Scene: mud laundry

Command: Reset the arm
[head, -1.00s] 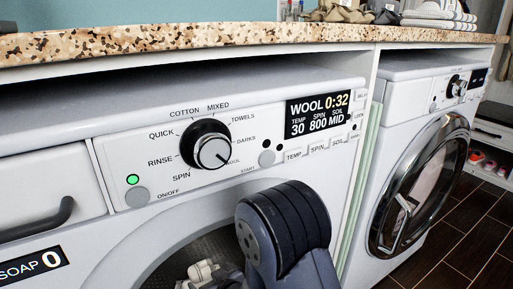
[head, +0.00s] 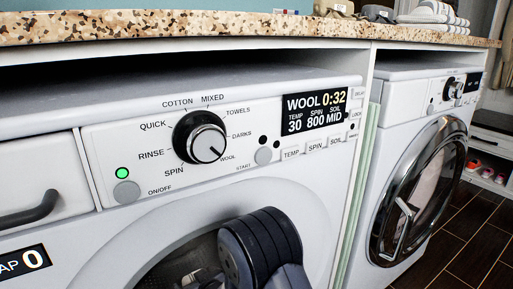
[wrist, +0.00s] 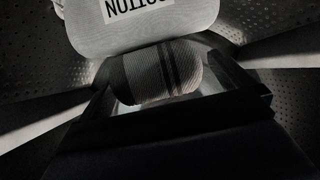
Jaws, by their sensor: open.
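My arm (head: 262,250) reaches into the round door opening of the near washing machine (head: 100,240) in the head view; my gripper is hidden there. In the wrist view my gripper (wrist: 165,88) is open inside the dark, perforated drum (wrist: 285,95). A rolled striped cloth (wrist: 160,72) lies between or just beyond the fingers; I cannot tell whether they touch it. Behind it is a pale item (wrist: 180,30) with an upside-down label, partly cut off, that seems to read COTTON.
The near machine's panel has a dial (head: 200,137), a lit green light (head: 123,173) and a display (head: 314,110) reading WOOL 0:32. A speckled countertop (head: 230,27) runs above. A second machine (head: 418,190) with a closed round door stands right.

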